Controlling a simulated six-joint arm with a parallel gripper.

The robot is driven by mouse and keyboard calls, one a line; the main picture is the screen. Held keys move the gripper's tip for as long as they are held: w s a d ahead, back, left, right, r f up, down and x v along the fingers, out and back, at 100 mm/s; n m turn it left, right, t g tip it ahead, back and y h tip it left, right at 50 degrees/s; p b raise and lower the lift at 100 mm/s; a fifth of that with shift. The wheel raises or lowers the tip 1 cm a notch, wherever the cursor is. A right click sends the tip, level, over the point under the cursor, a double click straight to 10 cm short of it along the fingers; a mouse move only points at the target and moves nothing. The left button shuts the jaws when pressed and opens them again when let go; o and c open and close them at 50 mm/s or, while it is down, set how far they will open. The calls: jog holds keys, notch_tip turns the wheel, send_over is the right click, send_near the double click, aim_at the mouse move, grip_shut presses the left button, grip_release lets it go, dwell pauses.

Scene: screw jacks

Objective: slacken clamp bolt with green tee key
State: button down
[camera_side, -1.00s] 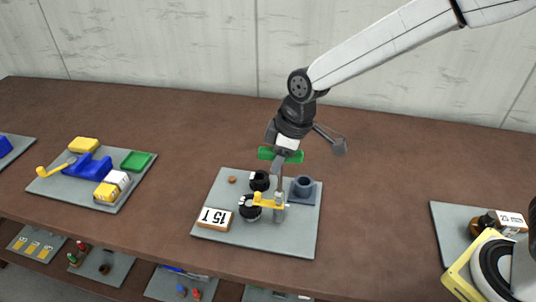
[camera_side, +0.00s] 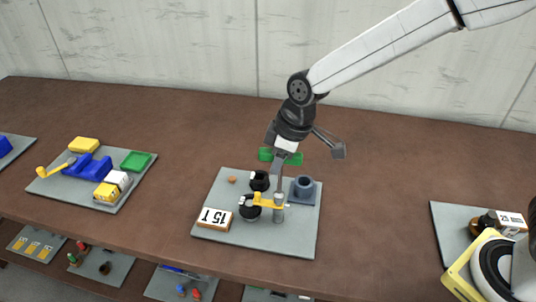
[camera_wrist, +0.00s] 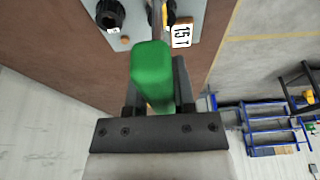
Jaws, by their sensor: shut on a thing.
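My gripper (camera_side: 281,160) is shut on the green tee key (camera_side: 293,158), above the grey plate's middle. In the wrist view the key's green handle (camera_wrist: 152,65) lies between the two fingers, nearly end-on. The key points down toward a grey upright post (camera_side: 279,213) beside a yellow clamp arm (camera_side: 266,201). The clamp bolt itself is hidden, and I cannot tell whether the key's tip is seated on it. Two black round jack parts (camera_side: 249,210) stand left of the post.
The grey plate (camera_side: 292,243) also carries a 15 T sign (camera_side: 214,218), a dark blue-grey socket block (camera_side: 304,190) and a small orange-brown knob (camera_side: 232,179). A plate with blue, yellow and green parts (camera_side: 93,167) lies left. Brown table between is clear.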

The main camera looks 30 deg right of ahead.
jog(key=shift+f, duration=0.55)
jog(key=shift+s+n+g+y, duration=0.1)
jog(key=shift+n+g+y, duration=0.2)
jog(key=shift+n, duration=1.25)
jog(key=shift+n+g+y, duration=0.1)
jog(key=shift+n+g, duration=0.3)
jog(key=shift+n, duration=1.15)
jog(key=shift+r, duration=0.85)
dwell(0.4)
jog(key=shift+r, duration=3.4)
